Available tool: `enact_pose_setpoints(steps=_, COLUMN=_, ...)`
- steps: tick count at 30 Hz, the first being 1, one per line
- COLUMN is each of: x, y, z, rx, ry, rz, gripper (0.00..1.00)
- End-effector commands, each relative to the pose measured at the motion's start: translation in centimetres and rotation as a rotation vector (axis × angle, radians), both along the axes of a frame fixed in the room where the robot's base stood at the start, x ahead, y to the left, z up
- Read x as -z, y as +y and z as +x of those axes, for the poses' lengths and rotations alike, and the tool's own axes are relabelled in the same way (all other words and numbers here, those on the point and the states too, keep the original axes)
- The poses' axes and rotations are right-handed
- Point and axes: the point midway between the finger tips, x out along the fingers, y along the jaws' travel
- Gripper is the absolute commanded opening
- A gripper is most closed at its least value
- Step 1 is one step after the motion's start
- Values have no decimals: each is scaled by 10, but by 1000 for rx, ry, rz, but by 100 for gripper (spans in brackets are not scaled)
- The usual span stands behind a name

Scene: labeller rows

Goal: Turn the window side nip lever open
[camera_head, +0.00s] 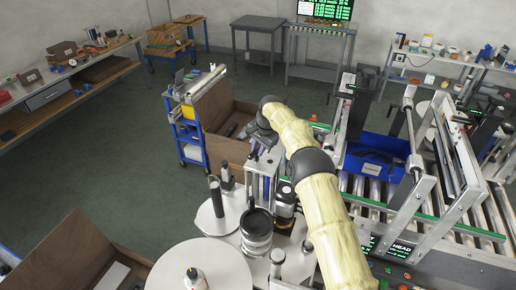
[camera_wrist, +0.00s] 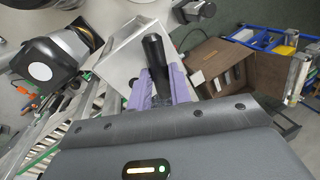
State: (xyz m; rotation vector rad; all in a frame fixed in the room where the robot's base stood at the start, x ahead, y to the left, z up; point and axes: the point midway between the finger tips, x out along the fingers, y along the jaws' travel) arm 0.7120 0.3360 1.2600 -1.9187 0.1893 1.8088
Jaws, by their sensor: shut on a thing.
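My gripper (camera_wrist: 156,84) has two purple fingers, shut on a black cylindrical lever handle (camera_wrist: 154,48) in the wrist view. The handle's rounded end sticks out beyond the fingers, in front of a pale metal housing (camera_wrist: 120,58). I take it for the window side nip lever; no label is readable.
A second black knob (camera_wrist: 207,10) is close by in the wrist view. A black-and-white round unit (camera_wrist: 42,68) is at left. In the head view, a roller conveyor (camera_head: 375,190) with a blue bin (camera_head: 372,158) is right, a cardboard box (camera_head: 222,145) behind, and a round plate (camera_head: 200,262) in front.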

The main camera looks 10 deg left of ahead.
Motion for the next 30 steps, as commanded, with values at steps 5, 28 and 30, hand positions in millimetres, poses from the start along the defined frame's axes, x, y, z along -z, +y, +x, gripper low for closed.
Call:
enact_pose_setpoints(steps=5, x=-2, y=1, z=1, rx=0, ry=-4, rz=3, gripper=28)
enact_pose_setpoints(steps=28, x=-44, y=-11, z=-4, rx=2, ry=-7, rz=2, gripper=41)
enact_pose_setpoints(steps=30, x=-57, y=-14, z=-6, rx=2, ry=-6, rz=2, gripper=41)
